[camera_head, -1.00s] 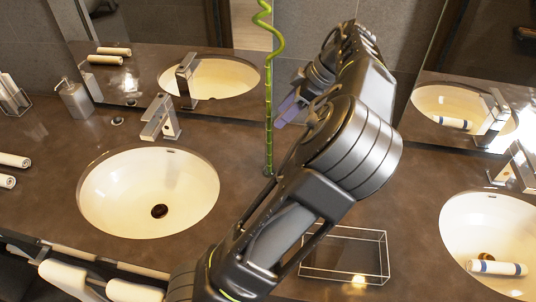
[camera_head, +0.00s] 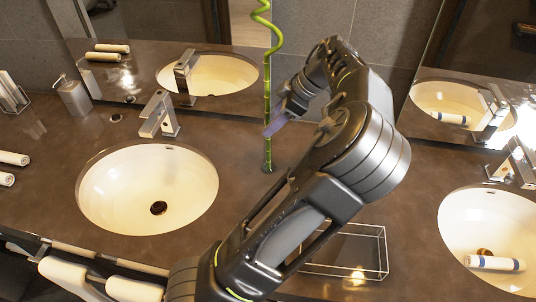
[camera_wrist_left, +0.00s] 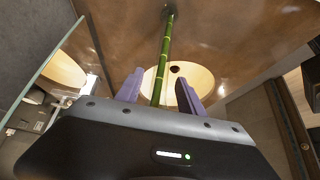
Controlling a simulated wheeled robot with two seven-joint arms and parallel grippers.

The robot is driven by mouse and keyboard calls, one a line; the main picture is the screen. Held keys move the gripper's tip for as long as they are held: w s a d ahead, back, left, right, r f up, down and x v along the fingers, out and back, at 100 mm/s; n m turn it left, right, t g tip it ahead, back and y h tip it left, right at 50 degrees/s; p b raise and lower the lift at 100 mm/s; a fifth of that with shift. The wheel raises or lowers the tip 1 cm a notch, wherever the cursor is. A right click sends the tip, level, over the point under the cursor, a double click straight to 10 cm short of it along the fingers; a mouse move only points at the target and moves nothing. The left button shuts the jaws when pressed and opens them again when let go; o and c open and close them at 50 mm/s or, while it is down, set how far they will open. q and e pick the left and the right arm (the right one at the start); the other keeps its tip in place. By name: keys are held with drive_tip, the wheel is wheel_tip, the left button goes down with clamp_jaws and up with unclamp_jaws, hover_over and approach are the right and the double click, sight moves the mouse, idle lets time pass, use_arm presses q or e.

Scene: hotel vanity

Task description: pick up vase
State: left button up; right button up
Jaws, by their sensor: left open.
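The vase (camera_head: 268,166) stands upright on the brown counter between the two sinks, as the foot of a tall green bamboo stalk (camera_head: 267,98) with a curled top. The vase itself is slim and hard to make out. My left gripper (camera_head: 273,127) is open beside the stalk, above its foot, with purple fingers. In the left wrist view, the stalk (camera_wrist_left: 164,60) runs up between the two open fingers (camera_wrist_left: 160,88), with gaps on both sides. It does not look gripped. My right gripper is not in view.
A clear wire-edged tray (camera_head: 375,238) lies in front. A soap dispenser (camera_head: 74,97) stands at the back left. Mirrors rise behind.

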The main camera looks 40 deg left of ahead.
sight(268, 142)
use_arm(q)
drive_tip(key=x, duration=0.2)
drive_tip(key=shift+s+a+f, duration=0.1)
drive_tip(key=shift+f, duration=0.2)
drive_tip(key=shift+c, duration=0.3)
clamp_jaws()
idle(1.3)
